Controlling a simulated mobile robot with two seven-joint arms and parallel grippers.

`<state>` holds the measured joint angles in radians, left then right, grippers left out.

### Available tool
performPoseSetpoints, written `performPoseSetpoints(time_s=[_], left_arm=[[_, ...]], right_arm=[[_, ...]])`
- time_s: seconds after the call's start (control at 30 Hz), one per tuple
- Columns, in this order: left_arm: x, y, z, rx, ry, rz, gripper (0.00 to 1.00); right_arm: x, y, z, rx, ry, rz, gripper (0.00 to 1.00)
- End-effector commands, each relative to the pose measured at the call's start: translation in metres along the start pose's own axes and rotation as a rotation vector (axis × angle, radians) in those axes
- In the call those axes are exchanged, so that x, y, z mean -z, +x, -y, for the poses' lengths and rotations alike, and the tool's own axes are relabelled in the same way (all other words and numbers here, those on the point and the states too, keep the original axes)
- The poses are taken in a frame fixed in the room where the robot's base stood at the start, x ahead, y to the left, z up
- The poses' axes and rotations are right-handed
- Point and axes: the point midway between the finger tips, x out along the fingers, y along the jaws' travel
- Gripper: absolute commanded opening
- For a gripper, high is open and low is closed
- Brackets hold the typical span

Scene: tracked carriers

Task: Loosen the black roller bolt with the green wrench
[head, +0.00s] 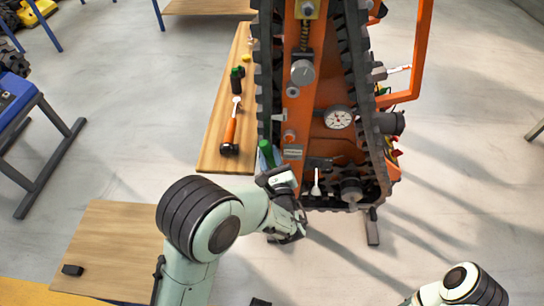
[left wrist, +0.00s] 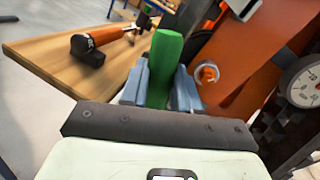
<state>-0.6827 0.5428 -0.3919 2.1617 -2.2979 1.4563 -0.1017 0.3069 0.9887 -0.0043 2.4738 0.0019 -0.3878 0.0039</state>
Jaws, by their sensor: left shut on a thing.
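The green wrench (head: 267,152) shows as a green handle sticking up beside the tracked carrier. In the left wrist view its green handle (left wrist: 165,62) stands upright between the fingers of my left gripper (left wrist: 157,90), which is shut on it. The wrench's lower end is hidden. In the head view my left gripper (head: 272,172) is at the carrier's near left corner. Several dark round parts show on the carrier, among them a roller (head: 351,188) near its bottom end. I cannot tell which is the black roller bolt. My right gripper is not in view; only its arm shows at the lower right.
The tracked carrier (head: 330,92) stands upright with a dial gauge (head: 339,117) on it. A wooden top (head: 110,235) lies at lower left. The floor right of the carrier is mostly clear.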

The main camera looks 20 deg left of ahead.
Motion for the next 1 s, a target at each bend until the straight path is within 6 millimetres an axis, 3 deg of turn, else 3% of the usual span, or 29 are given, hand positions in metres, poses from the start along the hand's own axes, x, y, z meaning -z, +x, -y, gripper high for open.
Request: performPoseSetpoints(time_s=[1.0], left_arm=[[0.002,0.007,-0.027,-0.017,-0.171,-0.040,0.00]], right_arm=[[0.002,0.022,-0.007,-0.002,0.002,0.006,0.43]])
